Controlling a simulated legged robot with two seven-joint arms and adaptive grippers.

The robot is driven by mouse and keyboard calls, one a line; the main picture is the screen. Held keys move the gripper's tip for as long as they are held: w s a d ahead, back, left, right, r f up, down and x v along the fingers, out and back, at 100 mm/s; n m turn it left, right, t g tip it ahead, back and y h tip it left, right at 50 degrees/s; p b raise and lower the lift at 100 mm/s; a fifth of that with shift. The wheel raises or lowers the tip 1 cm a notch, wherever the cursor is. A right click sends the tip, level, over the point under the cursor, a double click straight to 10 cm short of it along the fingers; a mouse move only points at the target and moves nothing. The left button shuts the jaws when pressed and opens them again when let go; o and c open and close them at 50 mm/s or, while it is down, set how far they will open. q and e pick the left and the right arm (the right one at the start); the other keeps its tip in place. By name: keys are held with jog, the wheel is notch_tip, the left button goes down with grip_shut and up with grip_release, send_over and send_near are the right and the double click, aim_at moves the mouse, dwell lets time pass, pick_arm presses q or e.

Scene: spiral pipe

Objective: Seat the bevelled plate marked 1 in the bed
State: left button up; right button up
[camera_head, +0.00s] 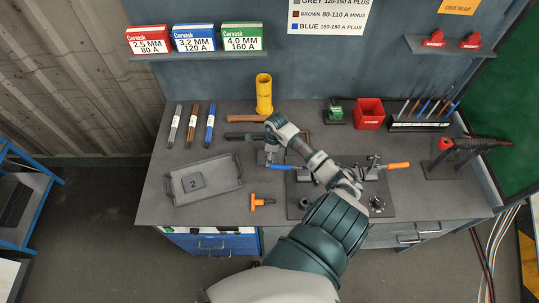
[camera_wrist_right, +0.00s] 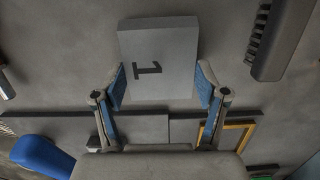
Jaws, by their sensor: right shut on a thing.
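The grey bevelled plate marked 1 (camera_wrist_right: 158,50) is between the two blue-padded fingers of my right gripper (camera_wrist_right: 160,88), which is shut on it. In the head view my right gripper (camera_head: 268,155) hangs over the middle of the bench, left of the clamp fixture; the plate is hard to make out there. The bed is on the dark fixture base (camera_head: 380,208), largely hidden behind my arm. A clamp with a blue handle (camera_head: 280,166) is at its left and one with an orange handle (camera_head: 398,165) at its right. My left gripper is not in view.
An orange-handled tool (camera_head: 262,201) lies near the front. A torch stand (camera_head: 455,160) is at right.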

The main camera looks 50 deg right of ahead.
jog(key=shift+w+f, duration=0.1)
jog(key=shift+f, duration=0.25)
jog(key=o, duration=1.7)
jog(key=shift+c, duration=0.2)
jog(key=shift+o, duration=0.8)
jog(key=shift+r, duration=0.1)
